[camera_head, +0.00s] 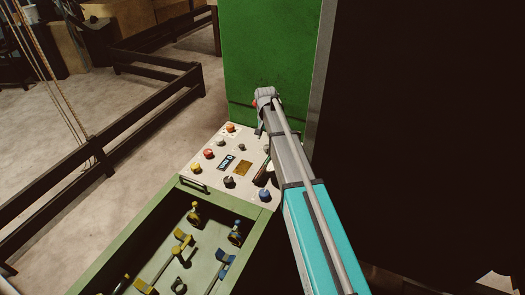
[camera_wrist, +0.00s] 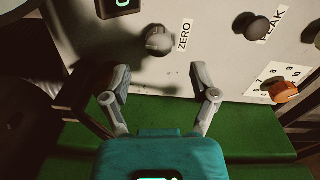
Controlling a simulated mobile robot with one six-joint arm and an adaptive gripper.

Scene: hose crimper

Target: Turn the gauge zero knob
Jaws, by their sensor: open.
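The gauge zero knob (camera_wrist: 158,40) is a round, dark grey knob on the pale panel, beside a printed ZERO label, in the upper middle of the wrist view. My gripper (camera_wrist: 160,74) is open and empty, its two grey fingers spread apart just below the knob in the picture. The knob lies ahead of the gap between them, and I see no contact. In the head view my arm reaches over the control panel (camera_head: 209,168) and covers part of it. I cannot tell there which small knob is the zero one.
A dark knob (camera_wrist: 256,27) with a partly covered label and an orange knob (camera_wrist: 285,92) on a numbered scale sit to the right. A small display (camera_wrist: 120,4) is at the top edge. A green cabinet (camera_head: 270,50) rises behind the panel. Coloured levers (camera_head: 182,242) stand below it.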

